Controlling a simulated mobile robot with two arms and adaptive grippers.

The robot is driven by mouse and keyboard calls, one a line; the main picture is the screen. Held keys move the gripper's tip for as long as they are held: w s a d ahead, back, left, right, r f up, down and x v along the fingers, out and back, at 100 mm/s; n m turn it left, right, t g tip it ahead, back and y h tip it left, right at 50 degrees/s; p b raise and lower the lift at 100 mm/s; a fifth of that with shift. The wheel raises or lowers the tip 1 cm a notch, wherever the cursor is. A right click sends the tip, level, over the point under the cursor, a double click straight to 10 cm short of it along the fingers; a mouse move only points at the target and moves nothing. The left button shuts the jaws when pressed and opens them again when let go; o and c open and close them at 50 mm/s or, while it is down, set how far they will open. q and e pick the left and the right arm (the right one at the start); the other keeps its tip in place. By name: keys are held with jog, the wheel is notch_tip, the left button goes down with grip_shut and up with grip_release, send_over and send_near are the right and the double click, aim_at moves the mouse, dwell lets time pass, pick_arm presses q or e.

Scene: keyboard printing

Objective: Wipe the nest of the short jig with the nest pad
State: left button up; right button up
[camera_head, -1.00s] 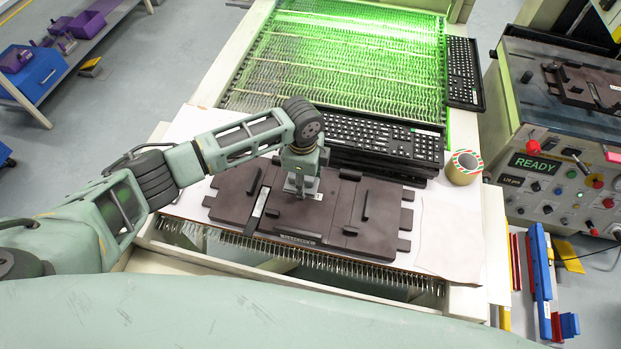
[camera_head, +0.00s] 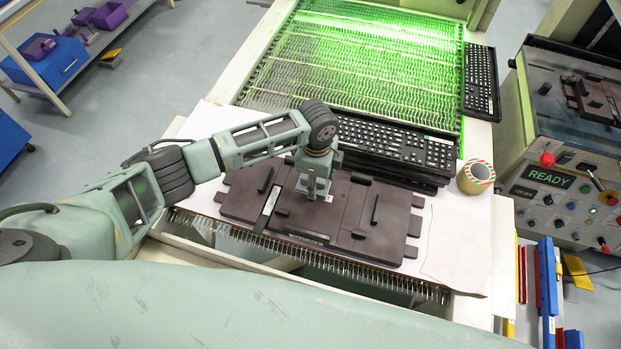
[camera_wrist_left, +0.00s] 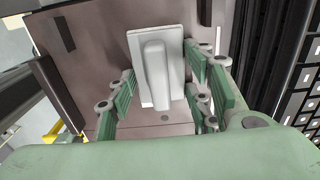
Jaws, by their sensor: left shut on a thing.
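The brown jig (camera_head: 345,236) lies flat on a white sheet in the head view, with a dark slot and several raised blocks. My left gripper (camera_head: 313,180) points down over its middle, shut on the pale grey nest pad (camera_head: 314,192). In the left wrist view the pad (camera_wrist_left: 137,45) is a flat plate with a rounded handle, between the green fingers of the gripper (camera_wrist_left: 158,92). The pad is at the jig's surface; whether it touches is hard to tell. The gripper hides part of the jig. My right gripper is out of view.
Black keyboards (camera_head: 395,142) lie just behind the jig, and a tape roll (camera_head: 476,176) stands to its right. A control box reading READY (camera_head: 560,176) stands further right with another brown jig (camera_head: 592,98) on top. The white sheet (camera_head: 462,245) is bare at right.

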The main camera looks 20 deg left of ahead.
aim_at(344, 195)
pick_arm(q)
jog(key=shift+s+d, duration=0.15)
jog(key=shift+d, duration=2.05)
jog(key=shift+d+b, duration=0.35)
jog(key=shift+d, duration=1.55)
notch_tip(344, 195, up, 6)
jog(key=p, duration=0.6)
jog(key=shift+r, duration=1.05)
jog(key=shift+a, duration=0.15)
